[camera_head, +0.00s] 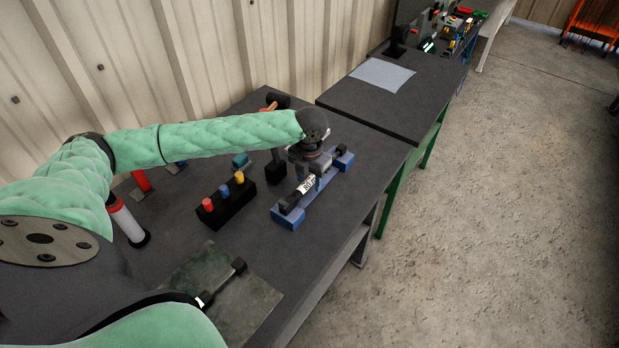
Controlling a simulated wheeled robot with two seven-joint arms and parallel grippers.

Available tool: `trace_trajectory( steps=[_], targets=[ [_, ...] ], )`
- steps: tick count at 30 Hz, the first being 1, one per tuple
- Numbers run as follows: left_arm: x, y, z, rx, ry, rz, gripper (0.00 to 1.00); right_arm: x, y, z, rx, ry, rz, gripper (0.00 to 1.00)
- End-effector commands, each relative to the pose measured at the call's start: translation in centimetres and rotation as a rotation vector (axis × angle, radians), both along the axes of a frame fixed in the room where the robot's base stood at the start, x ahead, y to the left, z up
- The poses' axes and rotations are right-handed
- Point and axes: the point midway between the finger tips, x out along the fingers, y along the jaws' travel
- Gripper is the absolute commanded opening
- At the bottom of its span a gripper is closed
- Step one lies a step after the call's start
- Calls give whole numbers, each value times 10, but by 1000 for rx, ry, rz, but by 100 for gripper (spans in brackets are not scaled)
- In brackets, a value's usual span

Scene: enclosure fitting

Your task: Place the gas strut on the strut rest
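The gas strut (305,186), a dark cylinder with a white label, lies along the blue strut rest (288,222) on the dark bench. Its near end is over the rest's near block and its far end is by the far block. I cannot tell whether it is fully seated. My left gripper (318,172) points down over the middle of the strut, with its fingers at or around it. The fingers are too small and overlapped to show whether they grip. My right gripper is out of view.
A black block with red, blue and yellow tops (229,203) stands left of the rest. A red-and-white cylinder (127,221) is farther left. A grey-green plate (250,305) with a dark rod-like part (226,281) lies in front. A second table (390,105) adjoins behind.

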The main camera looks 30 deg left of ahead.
Motion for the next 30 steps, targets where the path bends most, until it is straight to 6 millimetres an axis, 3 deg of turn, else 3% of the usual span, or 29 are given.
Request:
trace_trajectory(
  steps=[12,15,30],
  targets=[
    [1,0,10,0,-3,0,46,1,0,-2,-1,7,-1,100],
    [1,0,21,-1,-4,0,46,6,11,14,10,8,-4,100],
    [1,0,105,0,-3,0,46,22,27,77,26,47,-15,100]
  ],
)
